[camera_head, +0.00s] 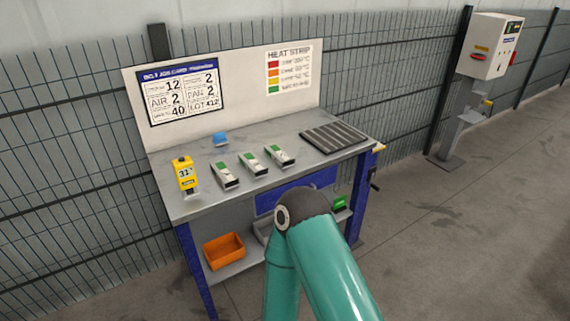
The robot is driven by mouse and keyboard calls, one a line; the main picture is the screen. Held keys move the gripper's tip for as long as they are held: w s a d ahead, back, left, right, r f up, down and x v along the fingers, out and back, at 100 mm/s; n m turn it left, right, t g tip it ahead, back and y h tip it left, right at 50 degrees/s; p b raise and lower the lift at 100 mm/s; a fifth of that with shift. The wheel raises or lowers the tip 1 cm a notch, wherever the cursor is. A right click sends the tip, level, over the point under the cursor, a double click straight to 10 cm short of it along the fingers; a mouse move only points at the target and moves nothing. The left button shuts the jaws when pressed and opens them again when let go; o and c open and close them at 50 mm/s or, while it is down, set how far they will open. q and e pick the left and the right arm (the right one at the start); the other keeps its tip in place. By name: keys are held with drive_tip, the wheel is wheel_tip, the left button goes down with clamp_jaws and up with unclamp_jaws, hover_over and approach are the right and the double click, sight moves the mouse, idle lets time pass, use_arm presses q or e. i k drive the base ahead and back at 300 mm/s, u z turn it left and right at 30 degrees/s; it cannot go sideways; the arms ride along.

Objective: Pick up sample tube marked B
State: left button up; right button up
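I cannot make out a sample tube marked B. Three small pale blocks with green and dark parts lie in a row on the grey table (300,165): a left one (224,176), a middle one (253,164) and a right one (280,156). Any letters on them are too small to read. One of my teal arms reaches in from the bottom, with its dark joint in front of the table's lower part. Neither gripper is in view.
A yellow device (185,175) reading 31 stands at the table's left. A blue item (220,139) and a dark ribbed mat (334,137) lie behind. An orange bin (224,250) is on the lower shelf. A white cabinet (492,47) stands right; floor there is clear.

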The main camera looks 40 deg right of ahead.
sight(252, 162)
drive_tip(key=z, duration=0.5)
drive_tip(key=i, duration=1)
